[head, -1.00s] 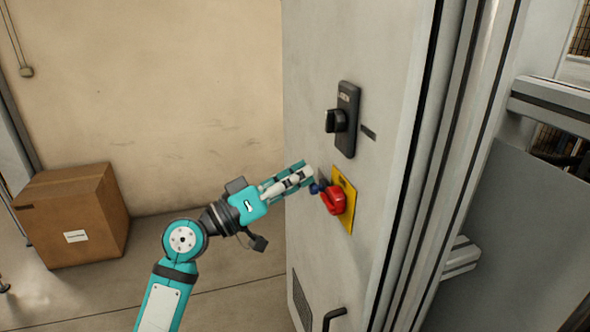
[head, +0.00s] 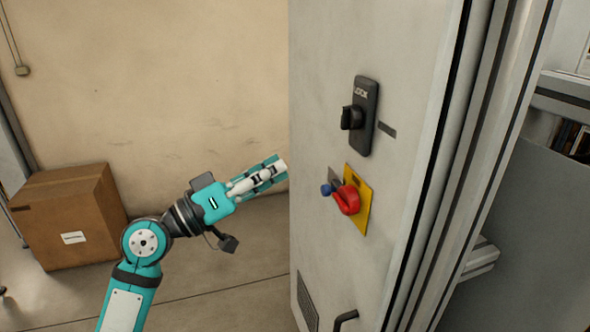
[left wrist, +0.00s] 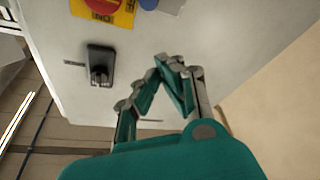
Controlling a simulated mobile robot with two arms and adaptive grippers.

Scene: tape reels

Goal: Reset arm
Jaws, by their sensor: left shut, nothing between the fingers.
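My left gripper (head: 277,169) is shut and empty in the head view. Its fingertips are to the left of the grey cabinet (head: 330,110) and apart from its red rotary handle (head: 346,199). The handle sits on a yellow plate (head: 363,196), with a blue piece (head: 327,189) at its left. In the left wrist view the closed fingers (left wrist: 166,62) meet at their tips in front of the cabinet face. The red handle (left wrist: 101,5) is cut off by the top edge there. My right gripper does not show.
A black lock knob (head: 353,117) is on the cabinet above the red handle. A black pull handle (head: 344,318) is low on the cabinet. A cardboard box (head: 75,215) stands on the floor at the left. Open floor lies between the box and the cabinet.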

